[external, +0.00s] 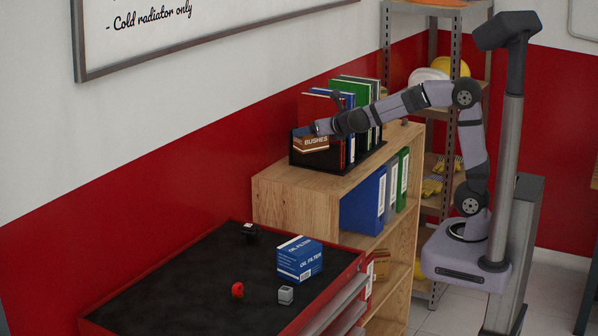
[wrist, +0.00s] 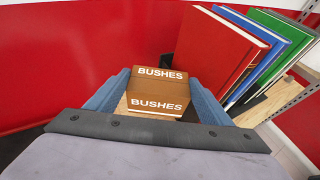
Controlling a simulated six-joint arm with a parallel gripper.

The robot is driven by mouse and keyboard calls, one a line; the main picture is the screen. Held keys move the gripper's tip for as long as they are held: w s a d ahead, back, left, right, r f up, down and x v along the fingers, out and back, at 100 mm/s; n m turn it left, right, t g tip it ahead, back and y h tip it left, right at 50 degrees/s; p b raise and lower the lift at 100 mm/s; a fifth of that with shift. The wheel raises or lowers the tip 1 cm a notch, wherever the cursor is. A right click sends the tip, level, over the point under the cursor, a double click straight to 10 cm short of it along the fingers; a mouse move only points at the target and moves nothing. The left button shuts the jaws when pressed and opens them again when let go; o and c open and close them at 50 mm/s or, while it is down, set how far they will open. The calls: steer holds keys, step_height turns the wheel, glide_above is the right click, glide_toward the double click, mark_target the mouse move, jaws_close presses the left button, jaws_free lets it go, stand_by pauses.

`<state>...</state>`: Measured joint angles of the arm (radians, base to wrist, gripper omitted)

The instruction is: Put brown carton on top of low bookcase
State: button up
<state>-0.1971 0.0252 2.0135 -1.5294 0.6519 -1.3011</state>
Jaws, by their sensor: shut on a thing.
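The brown carton (external: 311,143), marked "BUSHES", is at the top of the low bookcase (external: 279,190), by the front end of a black book holder. In the wrist view the carton (wrist: 157,92) sits between the two blue-grey fingers of my gripper (wrist: 158,88), which is shut on it. Bare wood of the bookcase top shows close beneath it. I cannot tell whether the carton's underside touches the wood. My gripper (external: 318,128) reaches in from the right in the external view.
Red, blue and green books (external: 350,95) stand in the black holder (external: 327,160), right beside the carton. Binders (external: 364,203) fill a shelf below. A red tool cabinet (external: 211,245) in front bears a blue oil filter box (external: 300,259) and small parts. A red-and-white wall runs behind.

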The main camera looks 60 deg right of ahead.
steer(key=shift+f+b, duration=0.7)
steer(key=shift+f, duration=4.1)
steer(key=shift+f, duration=0.15)
steer(key=o, duration=1.4)
steer(key=shift+r, duration=0.2)
steer(key=v, duration=1.2)
